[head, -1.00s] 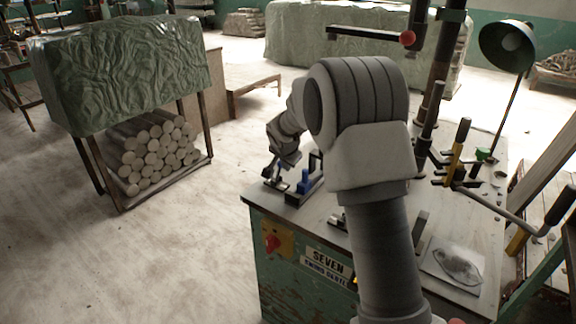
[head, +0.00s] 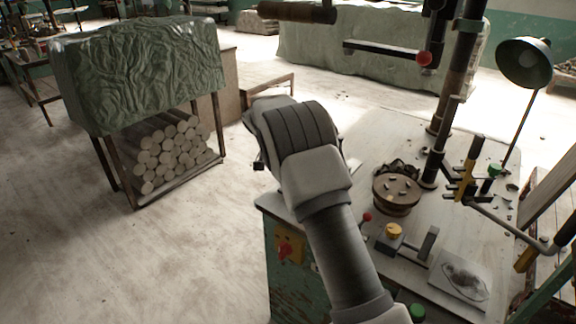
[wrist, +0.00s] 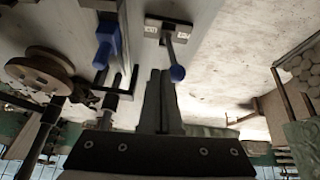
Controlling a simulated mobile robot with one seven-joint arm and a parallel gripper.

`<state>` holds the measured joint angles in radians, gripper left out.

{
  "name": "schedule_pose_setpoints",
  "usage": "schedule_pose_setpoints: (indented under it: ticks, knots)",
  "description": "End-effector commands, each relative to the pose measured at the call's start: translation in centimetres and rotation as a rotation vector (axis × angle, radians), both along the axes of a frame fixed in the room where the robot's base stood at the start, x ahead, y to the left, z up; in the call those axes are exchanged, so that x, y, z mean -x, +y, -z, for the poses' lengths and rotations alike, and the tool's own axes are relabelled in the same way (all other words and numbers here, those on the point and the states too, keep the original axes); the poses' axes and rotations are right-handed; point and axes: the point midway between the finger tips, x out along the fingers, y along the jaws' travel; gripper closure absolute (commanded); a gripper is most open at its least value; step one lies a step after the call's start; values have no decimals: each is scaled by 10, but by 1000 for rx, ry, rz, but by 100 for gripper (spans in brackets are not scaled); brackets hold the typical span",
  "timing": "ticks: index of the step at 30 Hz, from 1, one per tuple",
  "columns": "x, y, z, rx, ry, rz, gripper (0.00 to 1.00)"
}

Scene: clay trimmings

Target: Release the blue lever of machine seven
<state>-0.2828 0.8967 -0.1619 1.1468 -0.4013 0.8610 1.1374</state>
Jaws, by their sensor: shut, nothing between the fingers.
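In the wrist view, a short metal lever with a blue ball knob (wrist: 177,73) stands on a small plate at the bench edge. Its knob is right beside the tips of my gripper (wrist: 158,75); I cannot tell if they touch. My gripper is shut and empty, its fingers together. Left of it is another blue part, a long blue handle (wrist: 106,38) on a dark frame. In the head view, my arm hides the gripper and both blue parts. The green machine cabinet (head: 283,290) with a yellow switch plate (head: 290,245) shows below the bench top.
A round wooden piece (head: 396,192) and a dark upright column (head: 447,105) stand on the bench right of my arm. A lamp (head: 525,62) is at the right. A covered rack of logs (head: 165,152) stands left, with open floor between it and the bench.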

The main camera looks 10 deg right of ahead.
Motion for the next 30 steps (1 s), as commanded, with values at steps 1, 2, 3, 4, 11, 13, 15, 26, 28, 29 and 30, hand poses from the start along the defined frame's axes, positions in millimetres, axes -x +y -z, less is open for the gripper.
schedule_pose_setpoints:
  ticks: [1, 2, 3, 4, 11, 13, 15, 26, 28, 29, 30]
  knots:
    - [0, 0, -2, 0, 0, 0, 100]
    - [0, 0, -3, -1, -1, 0, 100]
    - [0, 0, -5, -1, -1, 0, 100]
    - [0, 0, -6, 0, -2, 0, 100]
    - [0, 0, -16, 0, -1, -1, 100]
    - [0, 0, -16, 0, -1, -1, 100]
    - [0, 0, -16, 0, -1, -1, 100]
    - [0, -3, -18, 0, -1, 1, 100]
    - [1, -6, -19, 0, -1, 1, 100]
    - [1, -8, -20, 0, -1, 2, 100]
    - [1, -10, -21, 0, -1, 2, 100]
